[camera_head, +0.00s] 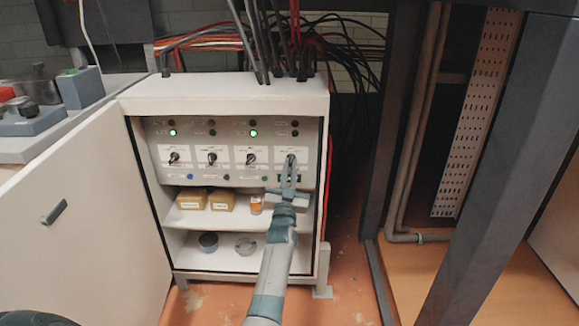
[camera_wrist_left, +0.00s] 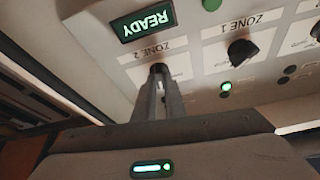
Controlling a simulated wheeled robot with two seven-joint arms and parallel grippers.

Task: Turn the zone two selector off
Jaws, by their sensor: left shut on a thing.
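The zone two selector (camera_head: 291,157) is the rightmost of several black knobs on the grey panel inside the open cabinet. In the left wrist view its label reads "ZONE 2" upside down, and the knob (camera_wrist_left: 158,68) shows only at its top between the fingertips. My left gripper (camera_head: 289,172) reaches up to the panel and is shut on this knob; the fingers (camera_wrist_left: 158,85) also show in the wrist view. The fingers hide most of the knob, so its setting cannot be read. My right gripper is not in view.
The zone 1 knob (camera_wrist_left: 241,52) is beside it, with a lit green lamp (camera_wrist_left: 226,87). A green "READY" display (camera_wrist_left: 143,24) is lit. The cabinet door (camera_head: 85,210) stands open at left. A shelf (camera_head: 190,218) below holds yellow boxes (camera_head: 222,200). A dark post (camera_head: 395,150) stands at right.

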